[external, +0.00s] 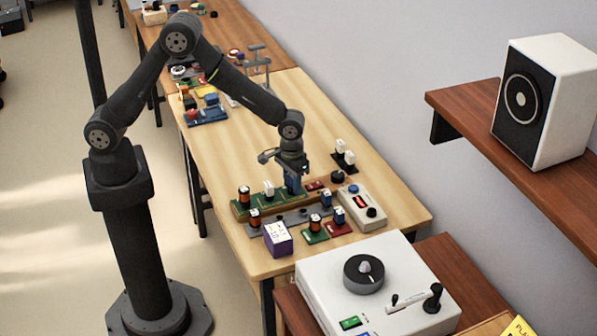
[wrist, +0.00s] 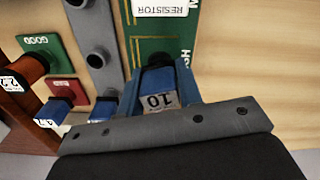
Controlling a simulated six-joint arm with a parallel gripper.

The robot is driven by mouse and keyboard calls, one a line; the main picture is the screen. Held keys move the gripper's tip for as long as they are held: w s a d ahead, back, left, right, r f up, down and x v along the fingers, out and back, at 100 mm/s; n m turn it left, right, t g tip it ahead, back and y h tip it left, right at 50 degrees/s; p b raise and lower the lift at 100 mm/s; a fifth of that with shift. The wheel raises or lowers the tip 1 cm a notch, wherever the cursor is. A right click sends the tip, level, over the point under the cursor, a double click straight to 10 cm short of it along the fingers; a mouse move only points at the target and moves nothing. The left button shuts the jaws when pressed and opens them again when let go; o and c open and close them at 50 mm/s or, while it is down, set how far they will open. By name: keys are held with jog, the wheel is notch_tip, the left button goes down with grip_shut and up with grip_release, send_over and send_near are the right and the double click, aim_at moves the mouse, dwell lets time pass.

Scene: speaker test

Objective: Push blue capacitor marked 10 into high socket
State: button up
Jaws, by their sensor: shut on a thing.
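My gripper (external: 291,186) is over the right part of the green board (external: 240,209). In the wrist view its two blue fingers (wrist: 160,92) are shut on the blue capacitor marked 10 (wrist: 157,101), one on each side. The capacitor is upside down in that picture and lies over the green board (wrist: 150,46), at a dark round part that looks like the high socket (wrist: 158,60). I cannot tell how deep it sits. In the external view the fingers hide most of the capacitor.
A grey strip with sockets (wrist: 98,55) runs beside the board. A green GOOD plate (wrist: 40,47), a red plate (wrist: 60,88) and other blue capacitors (wrist: 55,111) are near. A white resistor (external: 268,187) and an orange coil (external: 244,194) stand on the board.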

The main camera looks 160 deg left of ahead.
jog(key=shift+f, duration=0.3)
dwell(0.6)
jog(key=o, duration=1)
jog(key=shift+r, duration=0.1)
jog(key=shift+r, duration=3.7)
jog(key=shift+f, duration=0.1)
notch_tip(320, 180, down, 7)
jog(key=shift+f, duration=0.2)
jog(key=shift+r, duration=0.15)
